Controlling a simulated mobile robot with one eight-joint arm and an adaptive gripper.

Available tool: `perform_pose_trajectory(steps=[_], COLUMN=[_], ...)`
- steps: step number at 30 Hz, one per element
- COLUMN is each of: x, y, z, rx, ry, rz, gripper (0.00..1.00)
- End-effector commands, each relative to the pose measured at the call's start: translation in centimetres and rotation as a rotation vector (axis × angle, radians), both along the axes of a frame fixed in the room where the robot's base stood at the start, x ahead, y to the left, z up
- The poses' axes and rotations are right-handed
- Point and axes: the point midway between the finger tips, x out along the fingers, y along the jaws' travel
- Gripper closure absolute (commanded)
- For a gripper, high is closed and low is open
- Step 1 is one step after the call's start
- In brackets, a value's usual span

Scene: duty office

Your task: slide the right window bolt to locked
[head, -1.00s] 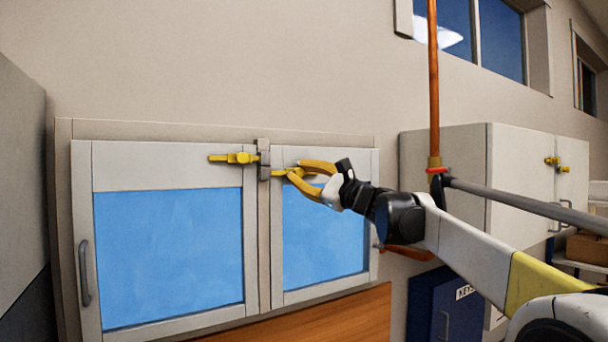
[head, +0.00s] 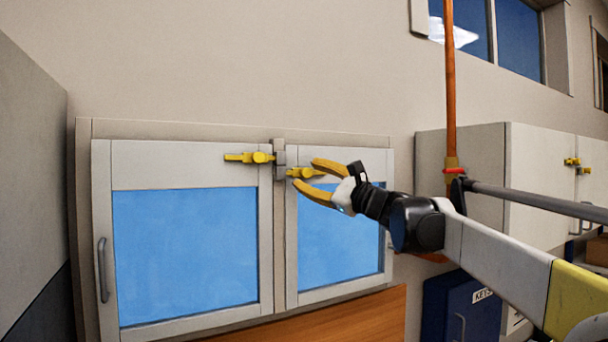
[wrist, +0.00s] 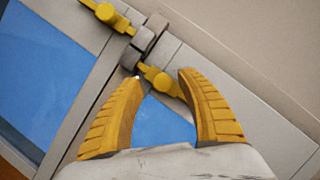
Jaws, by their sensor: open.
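The right window bolt (head: 302,172) is a yellow bar with a round knob, at the top left of the right window frame. Its left end lies at the grey keeper (head: 279,160) on the middle post; I cannot tell how far it enters. My gripper (head: 306,175) has yellow curved fingers, spread open, with their tips on either side of the bolt's knob. In the wrist view the knob (wrist: 163,84) shows between the fingertips (wrist: 163,77), with a gap at the right finger; contact at the left finger is unclear.
The left window bolt (head: 250,157), also yellow, sits on the left window's top rail, close to the keeper. A copper pipe (head: 450,90) runs up the wall behind my arm, beside a grey cabinet (head: 535,170). A blue key box (head: 460,305) is at lower right.

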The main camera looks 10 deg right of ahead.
Motion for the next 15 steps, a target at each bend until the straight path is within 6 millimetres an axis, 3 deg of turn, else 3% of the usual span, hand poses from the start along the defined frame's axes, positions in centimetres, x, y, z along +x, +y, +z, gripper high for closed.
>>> perform_pose_trajectory(steps=[9,15], x=[-5.6,-7.5], y=[-3.8,-5.0], z=[-2.0,-2.7], rx=[-0.001,-0.001], ry=[0.001,0.001], rz=[-0.002,0.001], gripper=[0.55,0.55])
